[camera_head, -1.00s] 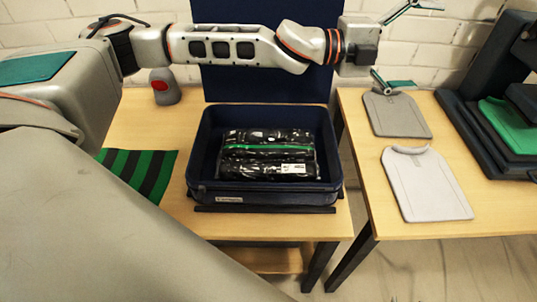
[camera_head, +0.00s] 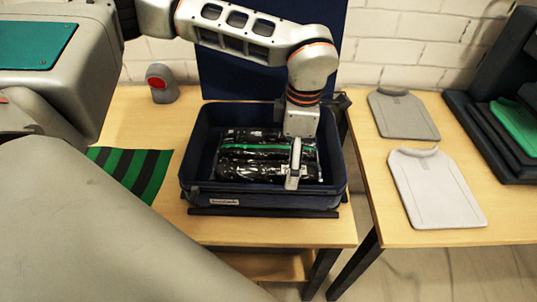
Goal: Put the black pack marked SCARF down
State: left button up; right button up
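A glossy black pack (camera_head: 245,160) with a green stripe lies in the dark blue tote (camera_head: 205,190) on the left table. I cannot read any SCARF marking on it, and I cannot tell whether it is one pack or more side by side. My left gripper (camera_head: 296,180) points down into the tote at the pack's right end. One finger shows in front of the pack's white label and partly hides it. The other finger is mostly hidden, so its opening and any contact with the pack are unclear. My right gripper is not in view.
A green and black striped cloth (camera_head: 135,170) lies left of the tote. A grey device with a red button (camera_head: 160,83) stands behind. A dark blue panel rises behind the tote. The right table holds two grey garment-shaped boards (camera_head: 437,190) and a dark stand with green cloth (camera_head: 515,127).

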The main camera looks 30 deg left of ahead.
aim_at(267, 159)
pick_arm(q)
jog(key=a+y, duration=0.1)
jog(key=a, duration=0.1)
jog(key=w+a+y, duration=0.1)
jog(key=a, duration=0.2)
jog(key=shift+w+a+t+y, duration=0.2)
jog(key=shift+a+t+y, duration=0.1)
jog(key=shift+t, duration=0.1)
jog(key=shift+x, duration=1.25)
jog(key=shift+w+a+f, duration=0.1)
jog(key=shift+a+f, duration=0.2)
jog(key=shift+f, duration=0.1)
jog(key=shift+x, duration=2.35)
jog(key=shift+w, duration=0.15)
jog(key=c, duration=1.2)
jog(key=shift+c, duration=1.1)
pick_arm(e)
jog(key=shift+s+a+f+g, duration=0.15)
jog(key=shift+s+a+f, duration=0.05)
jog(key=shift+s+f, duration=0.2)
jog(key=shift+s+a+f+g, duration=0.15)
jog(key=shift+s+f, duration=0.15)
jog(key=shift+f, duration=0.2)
pick_arm(q)
jog(key=shift+r, duration=0.1)
